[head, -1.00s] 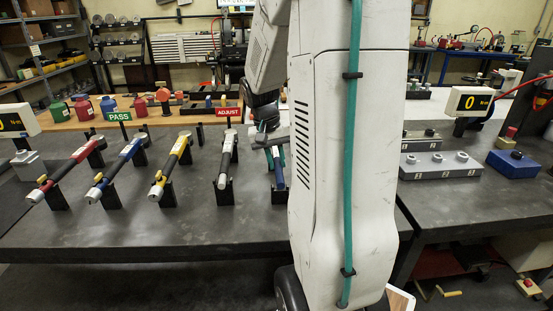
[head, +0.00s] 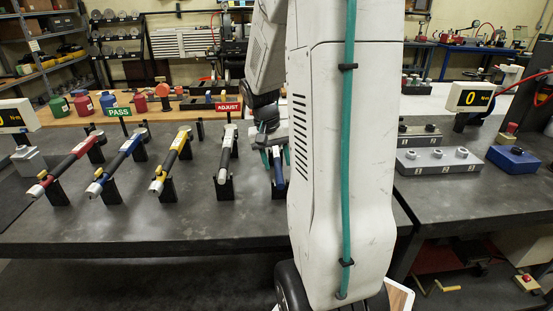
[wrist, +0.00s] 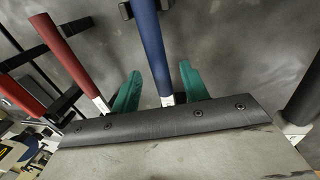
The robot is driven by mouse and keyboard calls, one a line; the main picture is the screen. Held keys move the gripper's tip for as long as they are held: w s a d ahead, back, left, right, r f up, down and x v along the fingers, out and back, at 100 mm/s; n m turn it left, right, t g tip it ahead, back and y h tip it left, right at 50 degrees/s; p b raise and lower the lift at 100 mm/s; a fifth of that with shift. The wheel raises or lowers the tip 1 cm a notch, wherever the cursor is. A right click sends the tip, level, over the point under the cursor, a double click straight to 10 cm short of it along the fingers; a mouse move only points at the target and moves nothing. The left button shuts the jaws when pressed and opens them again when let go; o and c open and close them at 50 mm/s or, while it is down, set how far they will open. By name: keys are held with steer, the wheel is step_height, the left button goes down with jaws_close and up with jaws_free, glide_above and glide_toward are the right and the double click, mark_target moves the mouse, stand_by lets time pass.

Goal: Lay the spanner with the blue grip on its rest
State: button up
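The spanner with the blue grip (wrist: 152,45) runs between the two green fingers of my gripper (wrist: 160,80) in the wrist view. A gap shows on each side of the grip, so my gripper looks open around it. In the head view its blue grip (head: 278,171) points toward the front of the bench, over a dark rest (head: 278,191) at the right end of the row. I cannot tell whether it touches the rest. My gripper (head: 272,157) is partly hidden by my arm there, and the spanner's far end is hidden.
Red (head: 66,164), blue-banded (head: 122,162), yellow (head: 172,160) and grey (head: 227,152) torque wrenches lie on black stands to the left. PASS (head: 118,112) and ADJUST (head: 228,106) signs stand behind them. A grey block with knobs (head: 438,160) sits at right. The front bench strip is clear.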

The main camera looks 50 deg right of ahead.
step_height(320, 180, up, 8)
steer(key=w+a, duration=0.1)
steer(key=shift+f, duration=0.15)
steer(key=shift+a, duration=0.1)
stand_by(0.4)
steer(key=s+a+r+n+t, duration=0.1)
steer(key=s+a+n, duration=0.2)
steer(key=a, duration=0.6)
steer(key=s+a+r+n+t+y, duration=0.1)
steer(key=s+a+n, duration=0.2)
steer(key=s+a, duration=0.3)
steer(key=s+a+r+n+t, duration=0.1)
steer(key=s+a+n, duration=0.2)
steer(key=a, duration=1)
steer(key=shift+s+a+r+n+y, duration=0.3)
steer(key=shift+s+a+r+n, duration=0.1)
steer(key=shift+s, duration=0.25)
steer(key=shift+d, duration=0.1)
